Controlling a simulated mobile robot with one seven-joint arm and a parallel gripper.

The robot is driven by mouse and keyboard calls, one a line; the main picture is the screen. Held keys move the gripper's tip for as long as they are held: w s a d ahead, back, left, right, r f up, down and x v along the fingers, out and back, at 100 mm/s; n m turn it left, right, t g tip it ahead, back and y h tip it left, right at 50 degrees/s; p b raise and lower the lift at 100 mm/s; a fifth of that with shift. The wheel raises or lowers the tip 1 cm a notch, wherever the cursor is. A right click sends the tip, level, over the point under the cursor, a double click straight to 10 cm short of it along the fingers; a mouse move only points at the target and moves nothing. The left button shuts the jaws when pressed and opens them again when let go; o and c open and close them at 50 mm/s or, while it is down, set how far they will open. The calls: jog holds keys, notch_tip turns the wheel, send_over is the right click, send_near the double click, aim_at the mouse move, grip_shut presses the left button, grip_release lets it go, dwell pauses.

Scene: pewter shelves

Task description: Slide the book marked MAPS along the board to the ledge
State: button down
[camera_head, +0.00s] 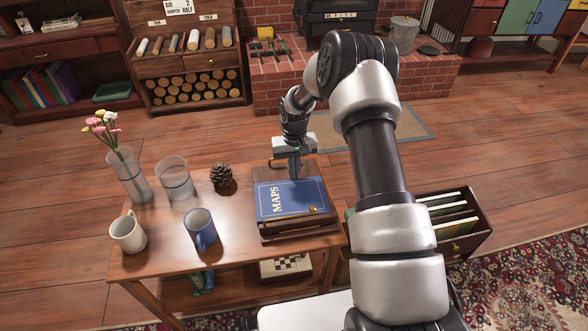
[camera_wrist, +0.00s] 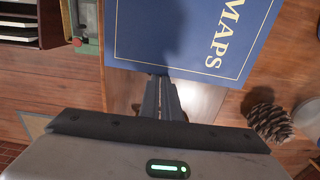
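The blue book marked MAPS (camera_head: 288,199) lies flat on a brown wooden piece (camera_head: 300,233) on the table. The book fills the upper middle of the wrist view (camera_wrist: 185,35), its title and one long edge in sight. My gripper (camera_head: 294,176) points down at the book's far edge in the head view. In the wrist view its narrow fingers (camera_wrist: 160,80) are together with nothing between them, tips close to the book's edge; I cannot tell whether they touch it. The ledge is not clearly identifiable.
A pine cone (camera_head: 222,175), a blue mug (camera_head: 201,229), a cream mug (camera_head: 129,232), a glass (camera_head: 175,178) and a flower vase (camera_head: 131,178) stand left of the book on the table. An open drawer of files (camera_head: 452,222) is at the right, beyond my arm.

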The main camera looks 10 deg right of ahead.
jog(key=shift+s+d+f, duration=0.1)
jog(key=shift+s+d, duration=0.1)
jog(key=shift+d, duration=0.1)
jog(key=shift+r, duration=0.2)
jog(key=s+r+t+p, duration=0.1)
jog(key=s+r+p, duration=0.15)
jog(key=r, duration=1.05)
jog(key=s+r+p, duration=0.2)
jog(key=r+p, duration=0.1)
jog(key=r, duration=1)
jog(key=s+r+t, duration=0.2)
jog(key=s+r, duration=0.6)
jog(key=r, duration=0.3)
jog(key=s+r+t, duration=0.1)
jog(key=s+r, duration=0.2)
jog(key=s, duration=0.7)
jog(key=s+r+t, duration=0.2)
jog(key=s+r, duration=0.1)
jog(key=s, duration=0.8)
notch_tip(320, 180, up, 16)
jog(key=p, duration=1.6)
jog(key=shift+w+r+g, duration=0.2)
jog(key=shift+w+g, duration=0.1)
